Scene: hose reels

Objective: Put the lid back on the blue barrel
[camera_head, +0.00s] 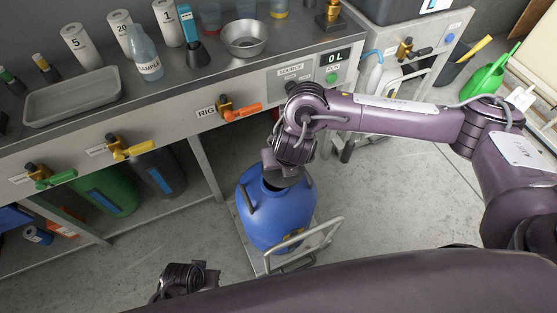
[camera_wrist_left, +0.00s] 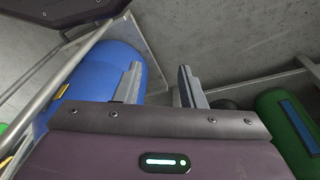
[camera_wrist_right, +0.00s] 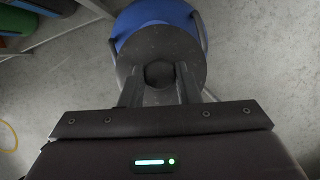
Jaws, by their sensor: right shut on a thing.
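The blue barrel (camera_head: 279,214) stands on a small trolley below the bench. My right gripper (camera_head: 284,168) is over the barrel's top in the head view. In the right wrist view, my right gripper (camera_wrist_right: 160,88) is shut on the knob of the dark round lid (camera_wrist_right: 165,48). The blue barrel (camera_wrist_right: 150,14) shows behind the lid; whether the lid touches its rim I cannot tell. My left gripper (camera_wrist_left: 158,85) is open and empty, low at the front, left of the barrel in the head view. The barrel's side (camera_wrist_left: 100,70) shows in the left wrist view.
A bench (camera_head: 110,130) with valves, cylinders and a metal bowl (camera_head: 244,37) runs behind the barrel. The trolley (camera_head: 318,243) has a raised handle at its right front. A green gas bottle (camera_head: 108,192) lies under the bench. The floor left of the barrel is clear.

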